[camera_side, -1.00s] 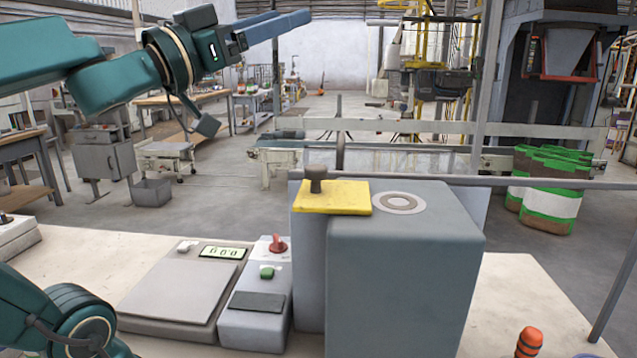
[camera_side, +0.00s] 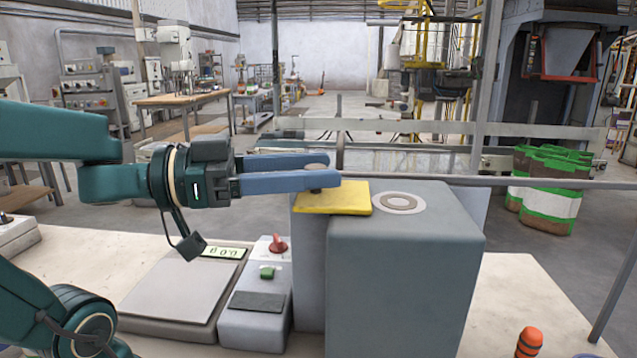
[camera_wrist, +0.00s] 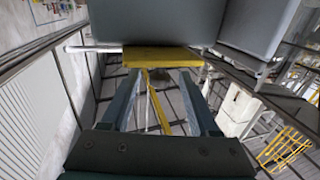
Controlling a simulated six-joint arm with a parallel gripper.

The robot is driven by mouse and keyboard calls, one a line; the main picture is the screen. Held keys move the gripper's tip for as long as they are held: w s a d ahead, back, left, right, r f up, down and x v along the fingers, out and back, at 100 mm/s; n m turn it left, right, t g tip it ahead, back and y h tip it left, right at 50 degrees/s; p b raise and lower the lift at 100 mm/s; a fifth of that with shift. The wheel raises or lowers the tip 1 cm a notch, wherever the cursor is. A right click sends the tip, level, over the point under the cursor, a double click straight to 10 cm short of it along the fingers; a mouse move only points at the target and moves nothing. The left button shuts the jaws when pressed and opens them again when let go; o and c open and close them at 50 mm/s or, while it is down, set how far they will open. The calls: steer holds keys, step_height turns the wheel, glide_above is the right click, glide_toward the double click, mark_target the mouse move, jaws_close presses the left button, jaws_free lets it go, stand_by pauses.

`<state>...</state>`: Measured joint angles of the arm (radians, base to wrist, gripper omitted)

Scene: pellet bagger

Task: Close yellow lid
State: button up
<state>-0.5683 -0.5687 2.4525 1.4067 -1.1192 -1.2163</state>
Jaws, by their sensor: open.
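The yellow lid (camera_side: 345,198) is a flat plate lying level at the top left of the large grey box (camera_side: 400,265). It lies beside, not over, the pale round ring (camera_side: 400,203) on the box top. A dark knob (camera_side: 317,168) stands on the lid. My gripper (camera_side: 330,172) is open, with its blue fingers level and pointing right. The fingers lie on either side of the knob, the nearer one hiding its lower part. In the wrist view the lid (camera_wrist: 162,57) is just beyond my fingertips (camera_wrist: 162,75). Contact with the knob cannot be told.
A flat scale (camera_side: 165,290) with a green display and a control box (camera_side: 257,310) with a red lever (camera_side: 278,244) and green button stand left of the grey box, below my arm. An orange-topped object (camera_side: 529,341) stands at the front right. A thin horizontal rail (camera_side: 520,183) runs behind the box.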

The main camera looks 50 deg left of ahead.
mark_target(345, 190)
steer(key=shift+x, duration=2.1)
jaws_close()
